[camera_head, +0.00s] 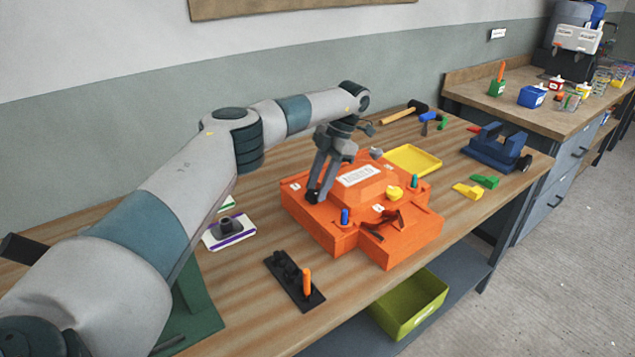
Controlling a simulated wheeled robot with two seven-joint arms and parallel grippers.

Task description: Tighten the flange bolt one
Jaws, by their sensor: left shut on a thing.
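The orange mould (375,240) sits on the wooden workbench, with a white label plate on its raised top. My left gripper (313,194) points down at the mould's left flange, its fingers closed on a small dark piece, likely a flange bolt. The fingers hide most of that piece, so I cannot tell how it is seated. A blue bolt (345,216) stands upright on the near flange. My right gripper is not in view.
A black holder (292,279) with an orange-handled piece stands in front. A yellow tray (412,159), a blue vise (496,147) and a hammer (405,112) are behind and right. A green bin (411,303) sits on the lower shelf.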

